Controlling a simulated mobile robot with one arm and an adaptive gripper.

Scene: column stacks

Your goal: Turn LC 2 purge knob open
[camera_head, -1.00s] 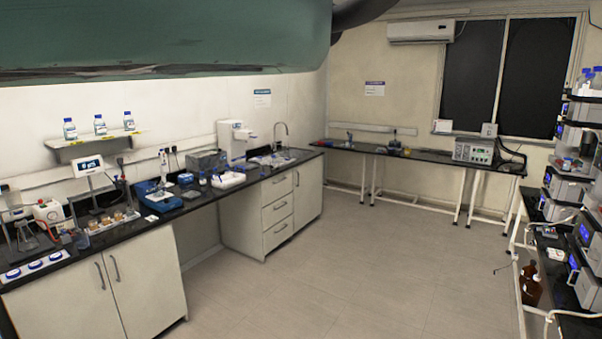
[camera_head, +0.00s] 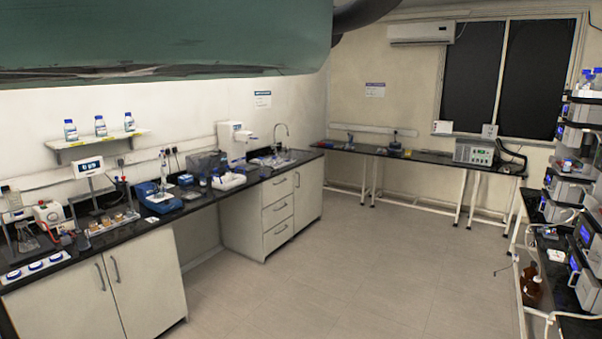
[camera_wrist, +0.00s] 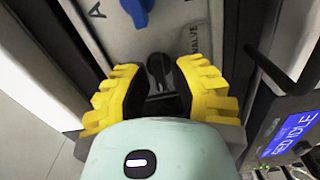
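In the wrist view, my gripper (camera_wrist: 159,85) has two yellow fingers with dark inner pads. They stand apart on either side of a small black knob (camera_wrist: 158,68) on a grey panel with the word VALVE beside it. Small gaps seem to show between the pads and the knob, but contact is hard to judge. A blue knob (camera_wrist: 137,8) sits farther up the panel, near a letter A. In the head view, column stacks (camera_head: 572,170) stand at the right edge. Which one is LC 2 cannot be told, and my gripper is not seen there.
A lit blue screen (camera_wrist: 292,134) is close on the right in the wrist view, beside a dark vertical gap. In the head view, a brown bottle (camera_head: 532,290) stands below the right bench. The floor (camera_head: 390,260) in the middle is clear.

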